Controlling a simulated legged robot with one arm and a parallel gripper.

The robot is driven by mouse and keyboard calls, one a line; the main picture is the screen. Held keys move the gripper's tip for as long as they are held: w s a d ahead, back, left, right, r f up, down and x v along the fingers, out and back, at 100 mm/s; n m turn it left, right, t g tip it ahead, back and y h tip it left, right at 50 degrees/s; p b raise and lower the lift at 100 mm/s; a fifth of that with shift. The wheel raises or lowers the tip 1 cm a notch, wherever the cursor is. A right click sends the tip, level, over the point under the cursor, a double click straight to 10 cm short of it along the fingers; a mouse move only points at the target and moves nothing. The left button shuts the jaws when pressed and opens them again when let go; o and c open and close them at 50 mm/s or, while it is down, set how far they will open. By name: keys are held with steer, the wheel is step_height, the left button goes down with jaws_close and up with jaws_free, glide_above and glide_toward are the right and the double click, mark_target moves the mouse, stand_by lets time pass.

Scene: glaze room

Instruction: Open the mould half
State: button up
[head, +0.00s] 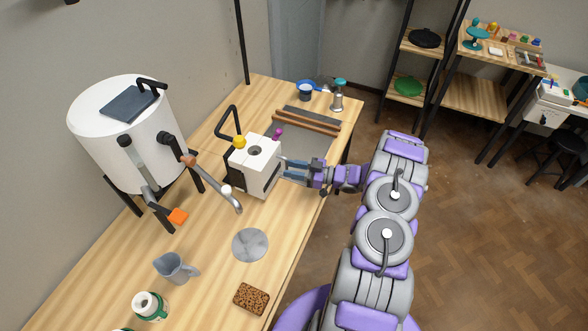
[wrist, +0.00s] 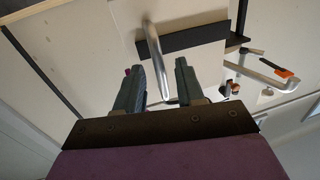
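The mould (head: 262,168) is a white block with a round hole in its top, standing on the wooden bench. A yellow knob (head: 239,142) and a purple knob (head: 277,133) show at its top edges. My gripper (head: 287,170) is at the mould's right face. In the wrist view, my gripper (wrist: 160,85) is open, with its two dark fingers apart. A grey metal bar handle (wrist: 154,58) runs between the fingers, with gaps visible beside it. A dark strip (wrist: 190,38) crosses the pale surface behind it. The head view hides most of this handle.
A white kiln-like drum (head: 125,135) on black legs stands left, with a copper-and-steel pipe (head: 215,180) reaching towards the mould. A grey disc (head: 250,245), a jug (head: 174,268) and a speckled sponge (head: 251,299) lie nearer. Wooden bars (head: 308,121) lie behind the mould.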

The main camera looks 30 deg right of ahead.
jaws_close()
steer(key=shift+d, duration=0.1)
stand_by(0.5)
